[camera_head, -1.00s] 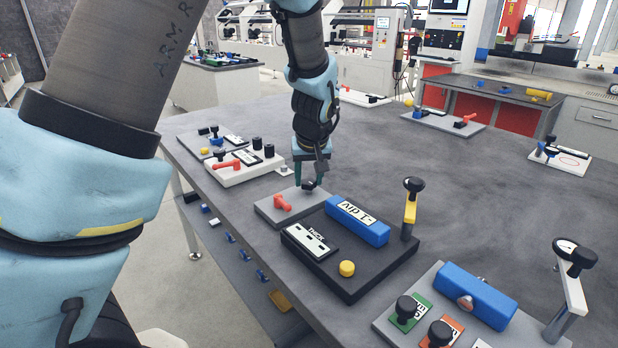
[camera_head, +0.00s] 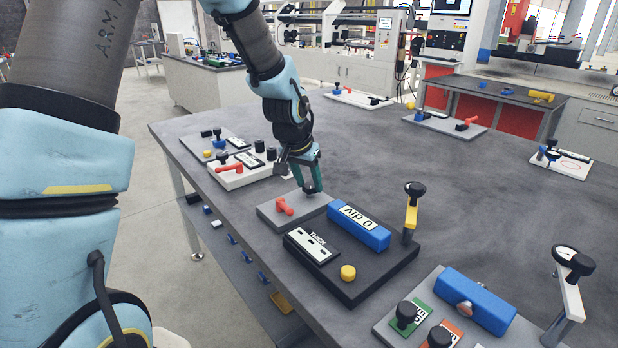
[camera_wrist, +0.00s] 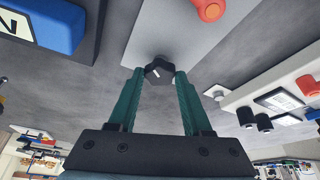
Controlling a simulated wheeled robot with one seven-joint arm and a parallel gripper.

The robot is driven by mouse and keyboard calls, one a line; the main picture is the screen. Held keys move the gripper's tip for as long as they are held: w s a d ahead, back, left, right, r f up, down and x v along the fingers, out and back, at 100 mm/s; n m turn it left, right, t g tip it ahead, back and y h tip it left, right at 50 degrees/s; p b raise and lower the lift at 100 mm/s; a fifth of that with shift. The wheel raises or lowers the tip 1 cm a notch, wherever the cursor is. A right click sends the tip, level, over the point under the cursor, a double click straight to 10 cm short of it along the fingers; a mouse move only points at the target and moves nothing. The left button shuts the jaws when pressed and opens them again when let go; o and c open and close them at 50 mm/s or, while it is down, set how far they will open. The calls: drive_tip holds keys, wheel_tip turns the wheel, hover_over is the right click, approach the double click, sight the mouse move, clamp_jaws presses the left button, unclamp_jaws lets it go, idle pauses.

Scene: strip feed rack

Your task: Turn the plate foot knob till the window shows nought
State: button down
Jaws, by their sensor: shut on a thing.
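The black foot knob (camera_head: 310,189), with a white mark on top, sits on the light grey plate (camera_head: 270,213) beside a red handle (camera_head: 285,207). In the wrist view the knob (camera_wrist: 159,71) is between the fingertips. My gripper (camera_head: 307,187), with its green fingers, is shut on the knob; it also shows in the wrist view (camera_wrist: 160,76). The window (camera_head: 357,217) on the blue block (camera_head: 372,236) reads "0 DIV", turned upside down in the head view.
The black base (camera_head: 350,285) beside the plate carries a THICK label (camera_head: 312,246), a yellow knob (camera_head: 348,272) and a yellow post (camera_head: 411,212). A white board (camera_head: 243,172) with black knobs stands behind left. The table's middle is clear.

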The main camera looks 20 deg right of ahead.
idle(0.4)
drive_tip(key=shift+c, duration=1.7)
unclamp_jaws()
drive_tip(key=shift+r, duration=0.1)
drive_tip(key=b+v, duration=0.1)
drive_tip(key=v, duration=0.9)
drive_tip(key=shift+a+r, duration=0.2)
drive_tip(key=shift+r, duration=0.05)
